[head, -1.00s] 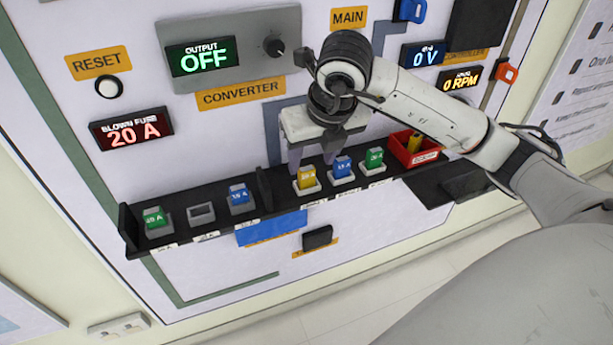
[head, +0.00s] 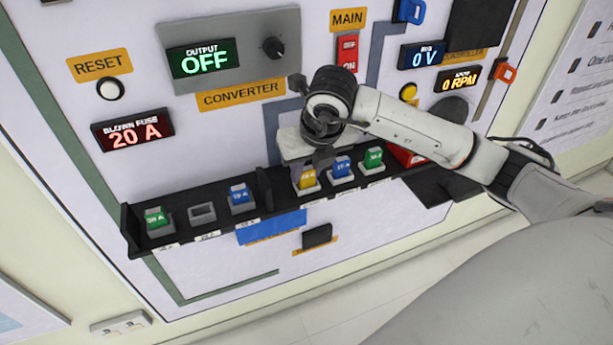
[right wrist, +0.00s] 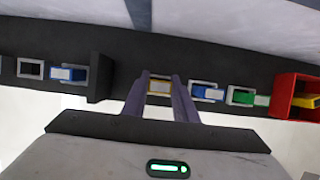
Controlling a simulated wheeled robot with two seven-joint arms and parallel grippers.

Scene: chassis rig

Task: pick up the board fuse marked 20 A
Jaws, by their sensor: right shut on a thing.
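A yellow fuse (head: 306,178) sits upright in a grey socket on the black shelf; its marking is too small to read surely. My right gripper (head: 308,168) is lowered over it, with its fingers shut on the fuse's sides. In the right wrist view the yellow fuse (right wrist: 159,87) shows between the two fingers (right wrist: 160,98). Beside it on the right are a blue fuse (head: 342,166) and a green fuse (head: 374,158) in their sockets. My left gripper is not in view.
Left of a black divider (head: 264,188) are a green fuse (head: 156,218), an empty socket (head: 202,213) and a blue fuse (head: 240,195). A red bin (right wrist: 292,93) holding a yellow piece stands at the right. A display (head: 132,130) reads BLOWN FUSE 20 A.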

